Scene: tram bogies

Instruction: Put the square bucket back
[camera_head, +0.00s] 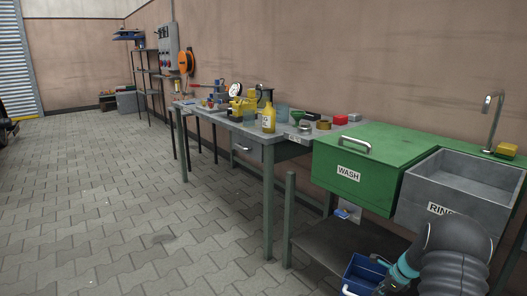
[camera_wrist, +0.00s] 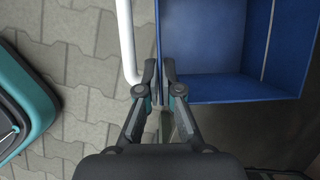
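The square bucket (camera_head: 361,271) is blue and open-topped, with a white handle, low at the front of the wash stand in the head view. In the wrist view the bucket (camera_wrist: 279,50) fills the upper right, and its inside looks empty. My gripper (camera_wrist: 159,70) has its fingers close together at the bucket's left wall, one on each side, and looks shut on that wall. The white handle (camera_wrist: 125,40) is left of the fingers. In the head view my arm hides part of the bucket and the gripper. Whether the bucket touches the shelf, I cannot tell.
The green WASH tub (camera_head: 365,165) has its lid down. The grey RINSE basin (camera_head: 455,190) with a tap is beside it. A low shelf (camera_head: 335,243) lies under them. The workbench (camera_head: 270,139) beyond holds bottles and tools. Paved floor at left is clear.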

